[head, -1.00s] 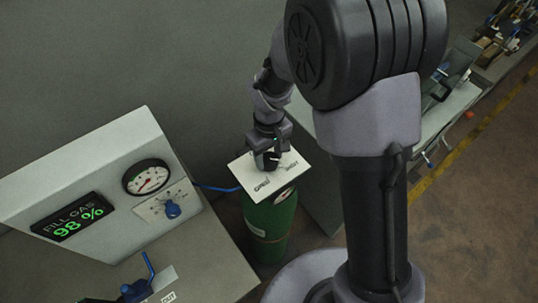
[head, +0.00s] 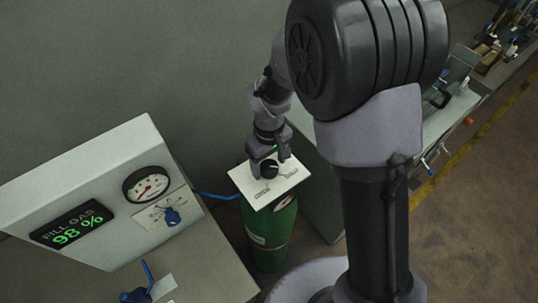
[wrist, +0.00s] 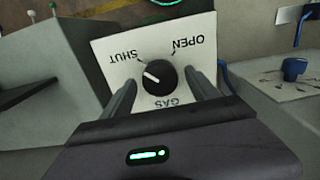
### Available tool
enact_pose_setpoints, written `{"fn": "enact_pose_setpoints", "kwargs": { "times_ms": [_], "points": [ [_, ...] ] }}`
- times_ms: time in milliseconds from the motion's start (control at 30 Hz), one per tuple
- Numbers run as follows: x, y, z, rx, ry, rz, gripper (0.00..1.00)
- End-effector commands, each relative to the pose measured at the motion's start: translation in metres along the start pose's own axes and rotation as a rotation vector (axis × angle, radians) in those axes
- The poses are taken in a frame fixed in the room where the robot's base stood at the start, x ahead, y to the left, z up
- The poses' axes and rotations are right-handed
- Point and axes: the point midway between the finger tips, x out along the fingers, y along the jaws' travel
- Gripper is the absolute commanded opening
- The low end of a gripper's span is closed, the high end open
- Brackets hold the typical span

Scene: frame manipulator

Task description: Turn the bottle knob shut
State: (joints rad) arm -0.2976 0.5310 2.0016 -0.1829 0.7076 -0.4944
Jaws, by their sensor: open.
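The black bottle knob (head: 269,169) sits on a white plate (head: 292,176) on top of the green gas bottle (head: 268,232). In the wrist view the knob (wrist: 165,85) has a white pointer mark that points up and left, roughly toward the SHUT label (wrist: 123,57). The OPEN label (wrist: 188,44) is on the other side. My gripper (head: 270,160) is open over the plate. In the wrist view its fingers stand on either side of the knob, with a gap at each side.
A grey panel on the left has a gauge (head: 146,184), a blue knob (head: 172,216) and a display (head: 72,223) reading FILL GAS 98 %. A blue hose (head: 215,195) runs from it toward the bottle. A blue-handled valve (head: 147,280) is at the bottom left.

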Motion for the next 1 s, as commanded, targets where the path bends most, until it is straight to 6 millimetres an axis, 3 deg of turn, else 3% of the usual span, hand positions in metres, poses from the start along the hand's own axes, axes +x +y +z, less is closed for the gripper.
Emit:
{"fn": "enact_pose_setpoints", "kwargs": {
  "times_ms": [167,400,533,700,1000],
  "points": [
    [-0.04,0.001,-0.002,0.0,0.007,0.002,0.69],
    [-0.12,0.0,-0.001,0.0,0.006,0.002,0.69],
    [-0.151,0.0,-0.001,0.0,0.005,0.001,0.69],
    [-0.17,0.0,0.0,-0.001,0.002,0.001,0.69],
    [-0.172,0.0,0.0,-0.001,0.002,0.0,0.69]
  ]
}}
